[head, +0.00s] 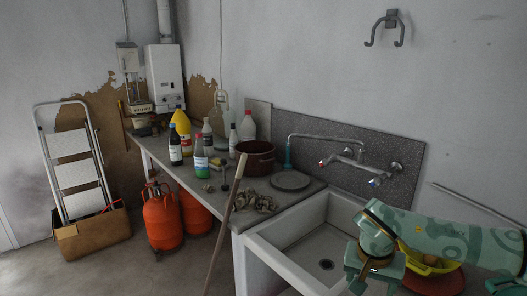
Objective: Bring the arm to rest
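My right arm (440,236), pale green, comes in from the right edge over the right end of the sink. My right gripper (375,272) hangs at its end, pointing down, above the sink's right side near the lower edge of the view. Its fingertips are not clear, so I cannot tell whether it is open or shut. I see nothing plainly held in it. My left gripper is not in view.
A white sink (262,262) lies under taps (345,160). A wooden stick (225,225) leans at the counter. Bottles and a dark red pot (256,160) stand on the counter. A yellow basin (425,262) is partly behind my arm. Orange gas bottles (162,218) and a stepladder (72,160) stand left.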

